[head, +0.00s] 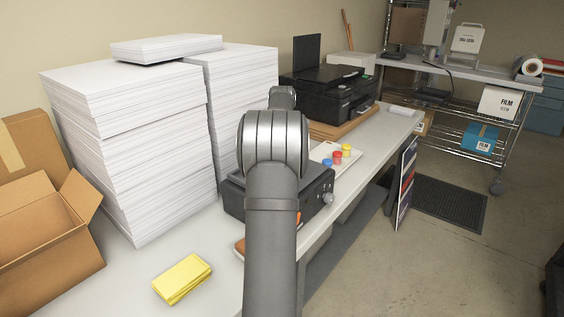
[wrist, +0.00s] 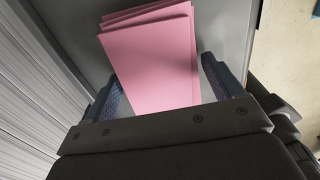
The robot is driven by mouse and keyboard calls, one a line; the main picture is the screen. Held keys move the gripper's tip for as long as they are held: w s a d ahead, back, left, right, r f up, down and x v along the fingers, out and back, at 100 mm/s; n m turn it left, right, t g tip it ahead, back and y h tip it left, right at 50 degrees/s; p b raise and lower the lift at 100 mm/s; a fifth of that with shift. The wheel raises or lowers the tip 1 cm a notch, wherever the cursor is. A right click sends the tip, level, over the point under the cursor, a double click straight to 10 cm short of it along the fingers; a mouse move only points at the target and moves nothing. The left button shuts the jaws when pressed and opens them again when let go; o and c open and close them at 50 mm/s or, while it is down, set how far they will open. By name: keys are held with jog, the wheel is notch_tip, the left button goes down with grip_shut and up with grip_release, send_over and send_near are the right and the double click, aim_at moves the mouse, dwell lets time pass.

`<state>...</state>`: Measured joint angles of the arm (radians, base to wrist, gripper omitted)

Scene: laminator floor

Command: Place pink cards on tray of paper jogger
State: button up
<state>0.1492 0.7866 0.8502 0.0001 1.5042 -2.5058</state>
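A small stack of pink cards (wrist: 155,60) lies on a grey surface in the wrist view, its sheets slightly fanned at the far end. My gripper (wrist: 158,74) is open, with one finger on each side of the stack. A narrow gap shows at the right finger; contact at the left finger is unclear. The pink cards and my gripper are hidden behind my arm in the head view. A black box with a knob (head: 316,203) stands on the table behind my arm. It may be the paper jogger; its tray cannot be made out.
Tall white paper stacks (head: 150,160) stand at left, beside an open cardboard box (head: 45,240). A yellow pad (head: 182,278) lies at the front. A white tray with coloured pots (head: 322,150) and a black printer (head: 325,95) are farther back. The table's edge runs along the right.

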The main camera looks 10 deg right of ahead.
notch_tip(320, 180, up, 12)
jog(key=shift+r, duration=0.2)
dwell(0.4)
jog(key=shift+f, duration=4.35)
